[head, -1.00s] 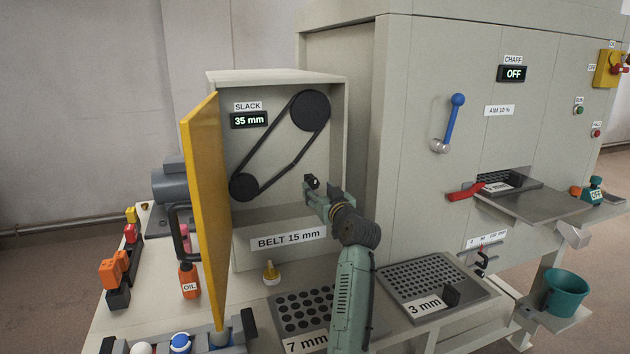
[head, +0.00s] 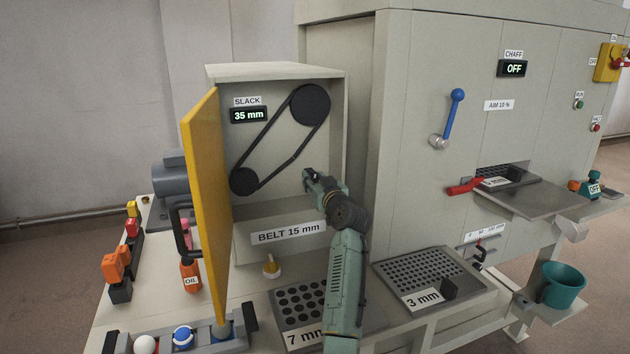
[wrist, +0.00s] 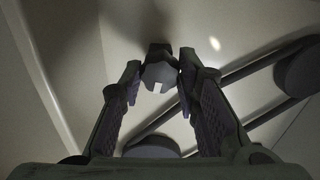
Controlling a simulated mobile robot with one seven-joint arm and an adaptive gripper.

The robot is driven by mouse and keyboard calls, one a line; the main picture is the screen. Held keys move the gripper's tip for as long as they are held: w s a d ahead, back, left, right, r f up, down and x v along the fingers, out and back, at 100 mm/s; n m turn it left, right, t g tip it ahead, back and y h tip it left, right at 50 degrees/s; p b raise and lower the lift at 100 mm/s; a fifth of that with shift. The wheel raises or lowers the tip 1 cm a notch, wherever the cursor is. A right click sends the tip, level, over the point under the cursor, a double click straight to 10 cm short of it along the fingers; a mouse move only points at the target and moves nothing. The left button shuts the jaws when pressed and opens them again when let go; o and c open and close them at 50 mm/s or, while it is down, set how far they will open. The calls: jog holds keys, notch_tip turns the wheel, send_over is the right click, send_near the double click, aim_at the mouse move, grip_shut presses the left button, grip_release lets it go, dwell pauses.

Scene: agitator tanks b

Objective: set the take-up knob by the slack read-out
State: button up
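The slack read-out (head: 248,115) shows 35 mm inside the open belt cabinet, under a SLACK label. A belt (head: 268,150) runs round a large upper and a smaller lower pulley. The take-up knob is hidden behind my gripper (head: 316,180) in the head view, at the cabinet's right inner side. In the wrist view the grey, notched knob (wrist: 160,72) sits between the fingertips of my gripper (wrist: 159,82). The fingers stand apart on both sides, very close to it; whether they touch it I cannot tell. A label on the cabinet reads BELT 15 mm (head: 288,232).
The yellow cabinet door (head: 206,220) stands open on the left. The cabinet's right wall (head: 337,140) is close to my gripper.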

jog(key=c, duration=0.6)
jog(key=shift+f+m+b, duration=0.1)
jog(key=shift+m+b, duration=0.3)
jog(key=shift+m, duration=0.6)
jog(key=m, duration=0.3)
jog(key=shift+m, duration=0.3)
jog(key=m, duration=0.6)
jog(key=o, duration=1.2)
